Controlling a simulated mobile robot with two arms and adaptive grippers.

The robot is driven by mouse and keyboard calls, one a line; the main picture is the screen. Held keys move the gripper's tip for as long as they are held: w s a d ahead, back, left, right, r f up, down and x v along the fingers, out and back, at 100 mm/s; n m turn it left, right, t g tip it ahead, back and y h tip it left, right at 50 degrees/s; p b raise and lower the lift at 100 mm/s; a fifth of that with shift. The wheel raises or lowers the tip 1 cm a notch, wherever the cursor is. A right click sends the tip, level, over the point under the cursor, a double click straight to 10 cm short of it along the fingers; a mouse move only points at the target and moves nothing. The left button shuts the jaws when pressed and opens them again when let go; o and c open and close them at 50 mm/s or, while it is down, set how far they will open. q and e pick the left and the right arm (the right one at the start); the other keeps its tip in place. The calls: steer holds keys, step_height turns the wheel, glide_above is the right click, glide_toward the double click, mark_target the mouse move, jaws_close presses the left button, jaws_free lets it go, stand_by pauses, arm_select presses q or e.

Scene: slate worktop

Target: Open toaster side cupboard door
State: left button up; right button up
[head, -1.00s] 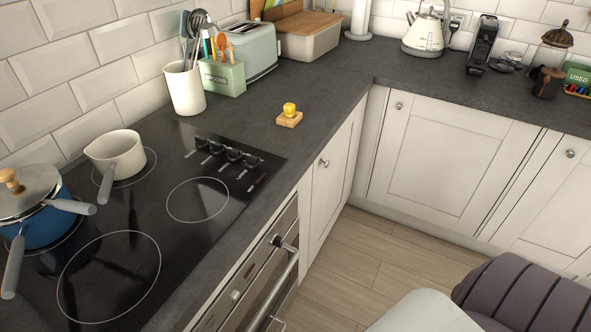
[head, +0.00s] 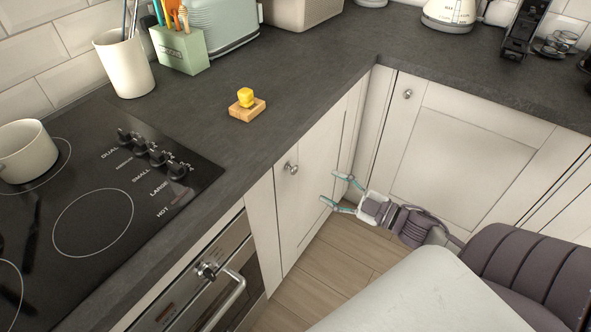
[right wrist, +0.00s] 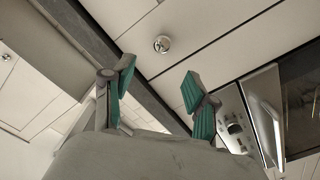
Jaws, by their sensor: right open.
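The toaster-side cupboard door (head: 312,205) is a white panel under the left counter, just right of the oven, and it looks closed. Its round metal knob (head: 291,168) sits near its upper left corner; the knob also shows in the right wrist view (right wrist: 161,43), beyond the fingertips. My right gripper (head: 333,188) is open and empty, to the right of the knob and apart from it, with its teal fingers pointing left toward the door. Its spread fingers also show in the right wrist view (right wrist: 158,80). My left gripper is not in view.
The oven (head: 205,280) with its bar handle is left of the door. White cupboards (head: 460,155) stand along the right. A yellow item on a wooden block (head: 247,110), the toaster (head: 220,25) and the hob (head: 120,200) are on the counter. Wood floor shows below.

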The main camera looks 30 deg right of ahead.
mark_target(296, 170)
steer(key=x, duration=1.1)
steer(key=shift+w, duration=0.25)
jaws_close()
